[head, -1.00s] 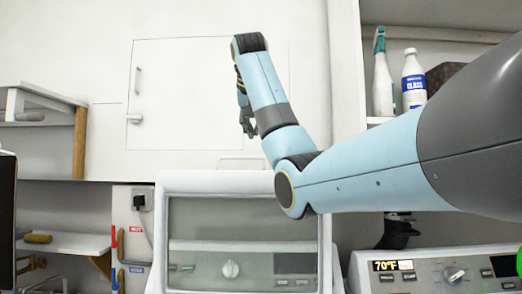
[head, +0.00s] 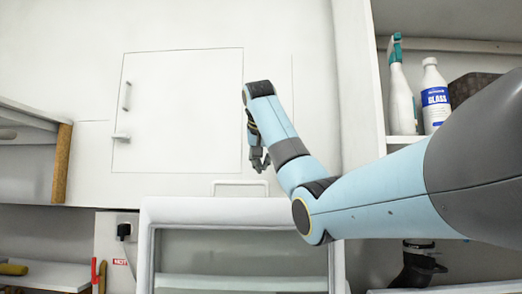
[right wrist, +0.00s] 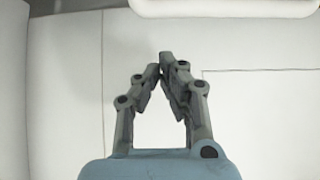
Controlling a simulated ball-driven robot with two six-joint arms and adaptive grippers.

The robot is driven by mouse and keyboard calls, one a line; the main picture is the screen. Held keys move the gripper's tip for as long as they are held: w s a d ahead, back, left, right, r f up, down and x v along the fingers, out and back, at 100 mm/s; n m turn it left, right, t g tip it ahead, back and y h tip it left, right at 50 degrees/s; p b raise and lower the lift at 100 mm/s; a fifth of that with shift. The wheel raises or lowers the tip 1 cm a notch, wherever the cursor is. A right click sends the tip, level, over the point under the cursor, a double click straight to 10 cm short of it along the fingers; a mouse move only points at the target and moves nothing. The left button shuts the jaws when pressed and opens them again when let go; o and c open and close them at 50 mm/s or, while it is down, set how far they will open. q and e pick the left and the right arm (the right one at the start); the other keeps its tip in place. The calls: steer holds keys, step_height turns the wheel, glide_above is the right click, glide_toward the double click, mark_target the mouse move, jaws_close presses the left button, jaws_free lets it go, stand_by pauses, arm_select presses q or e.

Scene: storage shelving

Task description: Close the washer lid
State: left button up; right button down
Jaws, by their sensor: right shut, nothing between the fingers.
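The washer lid (head: 190,212) stands raised at the bottom middle of the head view, a white frame around a glass window (head: 245,250). A thin handle (head: 240,184) shows at its top edge. My right gripper (head: 259,163) is shut and empty, just above the handle in the picture; I see no clear contact. In the right wrist view the gripper's fingers (right wrist: 162,62) meet at the tips in front of a white wall. A white rounded edge at the top of that view may be the lid; I cannot tell. My left gripper is not in view.
A white wall with a square cabinet door (head: 180,110) is behind. A shelf at right holds a spray bottle (head: 400,95) and a white bottle with a blue label (head: 434,95). Wood-edged shelves (head: 62,165) are at left.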

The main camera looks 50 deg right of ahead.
steer(key=f, duration=0.1)
steer(key=f+p, duration=0.1)
steer(key=a+f, duration=0.1)
steer(key=shift+s+p, duration=0.3)
steer(key=shift+s, duration=0.1)
steer(key=shift+f, duration=0.1)
